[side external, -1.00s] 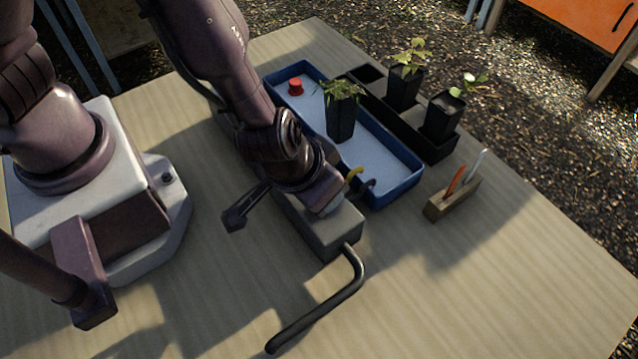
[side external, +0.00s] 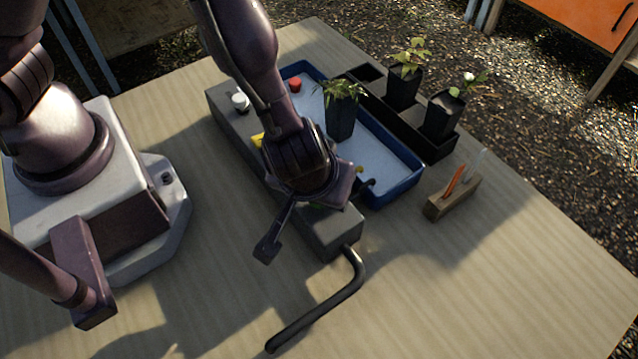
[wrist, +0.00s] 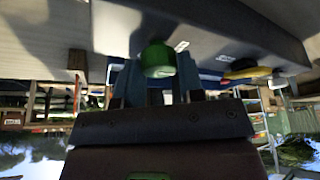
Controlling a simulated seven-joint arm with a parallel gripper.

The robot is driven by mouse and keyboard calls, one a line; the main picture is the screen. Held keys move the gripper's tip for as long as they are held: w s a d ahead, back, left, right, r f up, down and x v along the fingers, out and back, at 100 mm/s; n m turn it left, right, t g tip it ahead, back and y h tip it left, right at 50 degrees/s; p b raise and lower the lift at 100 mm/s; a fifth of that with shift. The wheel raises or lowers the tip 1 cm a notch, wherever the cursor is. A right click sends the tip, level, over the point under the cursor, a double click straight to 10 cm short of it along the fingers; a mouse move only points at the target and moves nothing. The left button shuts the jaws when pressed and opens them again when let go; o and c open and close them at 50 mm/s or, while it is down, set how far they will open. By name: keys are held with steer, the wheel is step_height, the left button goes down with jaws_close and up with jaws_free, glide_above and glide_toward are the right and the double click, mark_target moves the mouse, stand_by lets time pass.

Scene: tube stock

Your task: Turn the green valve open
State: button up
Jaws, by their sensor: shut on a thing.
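The green valve (wrist: 158,60) is a round green knob on the grey manifold box; the wrist view shows it between the fingers of my gripper (wrist: 157,78). My gripper is shut on it. In the side view only a sliver of green (side external: 315,206) shows under my wrist, and the fingertips are hidden. The grey box (side external: 330,232) lies along the blue tray, with a black hose (side external: 345,290) coming out of its near end. How far the valve is turned cannot be told.
A white knob (side external: 240,102) and a yellow part (side external: 257,140) are farther back on the box. A wooden holder (side external: 452,198) stands to the right.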

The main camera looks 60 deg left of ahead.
steer(key=o, duration=0.9)
steer(key=v, duration=1.3)
